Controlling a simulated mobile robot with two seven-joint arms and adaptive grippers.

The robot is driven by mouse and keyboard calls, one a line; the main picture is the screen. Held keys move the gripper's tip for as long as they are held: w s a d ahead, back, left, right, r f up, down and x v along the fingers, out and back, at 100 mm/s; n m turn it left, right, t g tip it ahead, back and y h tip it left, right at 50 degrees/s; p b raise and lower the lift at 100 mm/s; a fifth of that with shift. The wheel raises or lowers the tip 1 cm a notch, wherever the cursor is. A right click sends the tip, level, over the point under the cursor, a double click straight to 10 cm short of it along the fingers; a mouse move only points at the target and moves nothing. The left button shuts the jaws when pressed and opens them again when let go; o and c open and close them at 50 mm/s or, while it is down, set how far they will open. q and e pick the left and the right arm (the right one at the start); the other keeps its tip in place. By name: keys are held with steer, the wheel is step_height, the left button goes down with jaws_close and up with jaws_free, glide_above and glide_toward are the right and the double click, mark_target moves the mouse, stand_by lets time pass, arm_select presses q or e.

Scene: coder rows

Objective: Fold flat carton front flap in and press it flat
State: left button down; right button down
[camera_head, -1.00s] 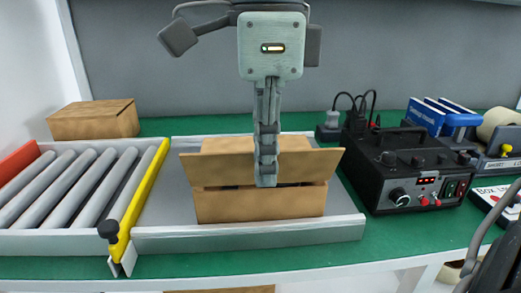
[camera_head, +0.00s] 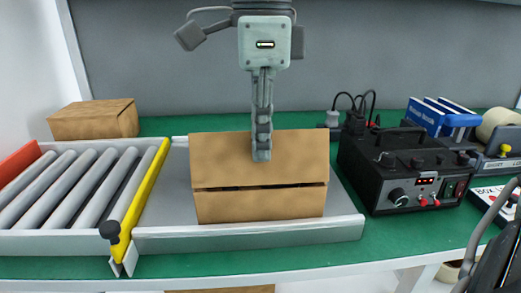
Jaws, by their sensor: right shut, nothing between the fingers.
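The brown carton (camera_head: 260,206) sits on the grey metal tray in the middle of the bench. Its front flap (camera_head: 220,160) rises behind a dark crease line above the front wall. It looks raised or leaning back over the carton; I cannot tell its exact tilt or whether it lies flat. My right gripper (camera_head: 261,158) comes down from the top, shut and empty. Its fingertips overlap the middle of the flap; I cannot tell whether they touch it. The other flaps are hidden. My left gripper is not in view.
A roller conveyor (camera_head: 75,190) with a yellow edge bar (camera_head: 140,200) adjoins the tray (camera_head: 160,210) at left. A closed carton (camera_head: 95,120) stands behind it. A black control unit (camera_head: 410,170) with cables stands close at right. A tape dispenser (camera_head: 497,140) is further right.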

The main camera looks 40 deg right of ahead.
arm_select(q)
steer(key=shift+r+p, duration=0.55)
arm_select(e)
steer(key=w+d, duration=0.2)
steer(key=w, duration=0.1)
steer(key=w+d, duration=0.1)
steer(key=shift+w, duration=0.4)
